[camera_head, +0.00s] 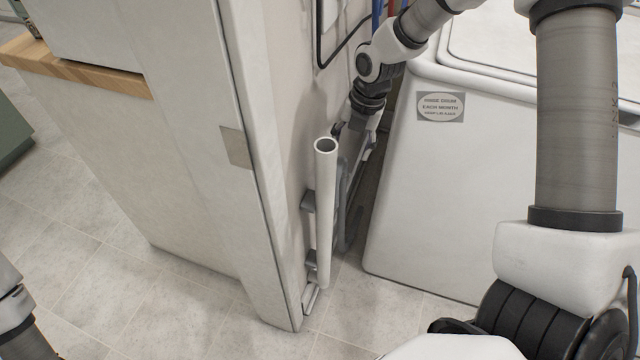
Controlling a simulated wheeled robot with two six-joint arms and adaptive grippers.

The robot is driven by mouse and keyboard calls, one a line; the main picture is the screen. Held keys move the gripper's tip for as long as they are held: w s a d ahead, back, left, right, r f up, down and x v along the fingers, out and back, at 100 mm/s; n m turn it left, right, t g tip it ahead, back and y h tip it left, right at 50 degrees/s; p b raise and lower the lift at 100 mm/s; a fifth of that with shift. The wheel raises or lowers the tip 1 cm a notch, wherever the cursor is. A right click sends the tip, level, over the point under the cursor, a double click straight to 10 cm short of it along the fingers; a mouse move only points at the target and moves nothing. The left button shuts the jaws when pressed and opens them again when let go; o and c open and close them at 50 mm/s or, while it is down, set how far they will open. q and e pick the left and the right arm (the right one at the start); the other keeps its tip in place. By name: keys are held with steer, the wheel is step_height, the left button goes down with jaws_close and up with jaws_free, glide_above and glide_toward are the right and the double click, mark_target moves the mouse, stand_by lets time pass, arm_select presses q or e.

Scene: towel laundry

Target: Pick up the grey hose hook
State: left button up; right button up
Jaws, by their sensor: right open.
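My right gripper (354,150) reaches down into the narrow gap between the white cabinet and the white washer. It is open, and its fingers are partly hidden behind the upright white pipe. A slim grey curved piece (343,215), which looks like the grey hose hook, stands in the gap just behind the pipe and below the gripper. Much of it is hidden, and I cannot tell whether the gripper touches it. My left gripper is out of view; only a part of my left arm shows at the lower left.
The washer (430,210), with a label (441,107), closes the gap on the right. Red and blue hoses (377,14) hang behind. Tiled floor (110,300) is clear in front.

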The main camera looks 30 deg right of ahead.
mark_target(340, 163)
steer(key=f, duration=0.2)
steer(key=w+f+b, duration=0.1)
steer(key=f, duration=0.1)
steer(key=w+a+f+b, duration=0.1)
steer(key=f, duration=0.1)
steer(key=shift+w+f, duration=0.15)
steer(key=shift+f, duration=0.25)
steer(key=shift+r, duration=0.1)
steer(key=shift+c, duration=0.7)
jaws_close()
